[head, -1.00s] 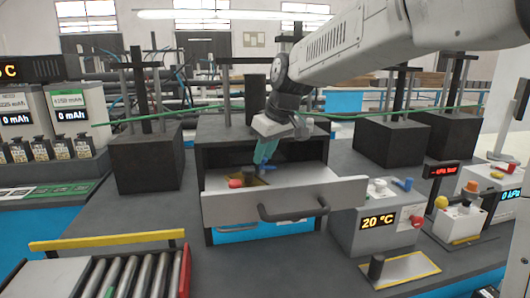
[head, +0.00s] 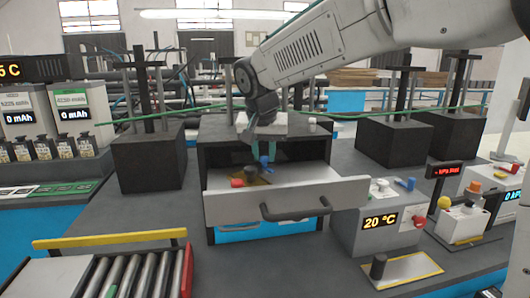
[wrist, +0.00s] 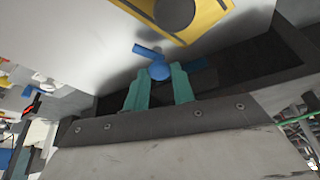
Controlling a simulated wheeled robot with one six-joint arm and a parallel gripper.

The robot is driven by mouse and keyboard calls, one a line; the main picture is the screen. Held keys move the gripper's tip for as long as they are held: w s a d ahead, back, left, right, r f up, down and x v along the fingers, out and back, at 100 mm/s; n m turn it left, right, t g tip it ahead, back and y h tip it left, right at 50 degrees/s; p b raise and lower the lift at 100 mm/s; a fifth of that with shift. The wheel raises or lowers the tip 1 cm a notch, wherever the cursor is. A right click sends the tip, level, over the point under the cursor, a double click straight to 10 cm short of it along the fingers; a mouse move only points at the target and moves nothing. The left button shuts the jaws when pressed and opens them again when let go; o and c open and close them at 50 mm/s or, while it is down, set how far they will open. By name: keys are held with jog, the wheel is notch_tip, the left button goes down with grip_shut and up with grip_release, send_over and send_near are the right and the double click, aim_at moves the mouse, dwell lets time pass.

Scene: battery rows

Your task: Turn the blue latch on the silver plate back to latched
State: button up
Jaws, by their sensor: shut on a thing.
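The blue latch (head: 265,162) sits on a pale silver plate (head: 292,175) in the open drawer. In the wrist view the latch (wrist: 158,70) shows a round blue hub, with a short bar pointing up and left, on the edge of the pale plate (wrist: 95,45). The finger contact is partly hidden.
A red knob (head: 237,183) and a black knob on a yellow plate (wrist: 215,12) are close to the left of the latch. The drawer front (head: 230,205) with its dark handle (head: 295,212) faces me. A 20 °C box (head: 380,220) stands at right.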

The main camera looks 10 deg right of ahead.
jog(key=m+h, duration=0.1)
jog(key=m, duration=0.1)
jog(key=m+g, duration=0.1)
jog(key=m, duration=0.2)
jog(key=shift+w+a+h, duration=0.1)
jog(key=shift+a+h, duration=0.1)
jog(key=shift+h, duration=0.2)
jog(key=shift+m, duration=0.4)
jog(key=o, duration=1)
jog(key=v, duration=0.7)
jog(key=shift+r, duration=0.4)
jog(key=shift+a, duration=0.15)
